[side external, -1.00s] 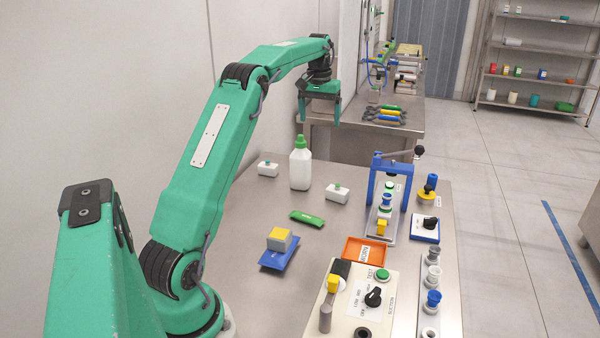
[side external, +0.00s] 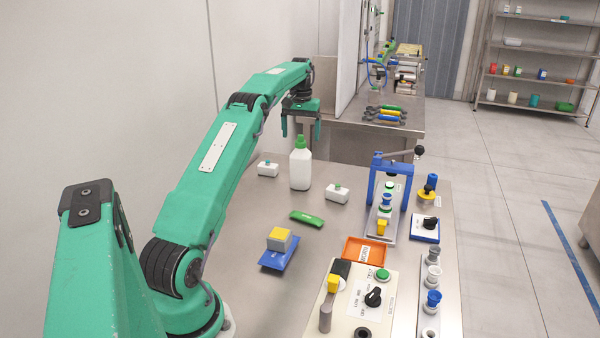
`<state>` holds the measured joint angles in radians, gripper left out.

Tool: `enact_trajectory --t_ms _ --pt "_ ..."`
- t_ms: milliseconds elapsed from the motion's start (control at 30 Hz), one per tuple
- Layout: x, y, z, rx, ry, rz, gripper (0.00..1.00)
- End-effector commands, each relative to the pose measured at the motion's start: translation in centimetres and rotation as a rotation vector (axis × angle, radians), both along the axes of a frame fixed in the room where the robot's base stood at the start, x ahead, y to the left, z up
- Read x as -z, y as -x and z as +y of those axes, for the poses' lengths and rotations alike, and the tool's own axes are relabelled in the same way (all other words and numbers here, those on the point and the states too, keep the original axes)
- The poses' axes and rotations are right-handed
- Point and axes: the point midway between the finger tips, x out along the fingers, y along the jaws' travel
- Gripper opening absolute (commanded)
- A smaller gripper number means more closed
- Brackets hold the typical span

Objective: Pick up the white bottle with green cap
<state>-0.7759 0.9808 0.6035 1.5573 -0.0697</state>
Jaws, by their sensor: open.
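The white bottle with a green cap (side external: 300,168) stands upright on the steel table, towards its back left. My gripper (side external: 300,136) points down with its two fingers apart. In the picture it appears just above and behind the cap, one finger to the left and one to the right of it. The bottle hides part of the space between the fingers. I cannot tell how far behind the cap the fingers are. Nothing is held.
Small white boxes flank the bottle, one on the left (side external: 268,169) and one on the right (side external: 337,193). A green piece (side external: 307,218) lies in front. A blue press frame (side external: 391,185), an orange tray (side external: 348,250) and a control box (side external: 352,300) stand to the right.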

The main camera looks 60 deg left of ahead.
Motion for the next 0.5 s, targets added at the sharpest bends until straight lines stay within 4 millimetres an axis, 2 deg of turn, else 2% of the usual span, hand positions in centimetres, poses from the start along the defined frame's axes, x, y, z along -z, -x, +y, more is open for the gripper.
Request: enact_trajectory --t_ms 167,500 --pt "1.1 0.0 0.0 0.0 0.001 0.001 0.86" --pt "1.7 0.0 0.0 0.0 0.0 0.0 0.86"
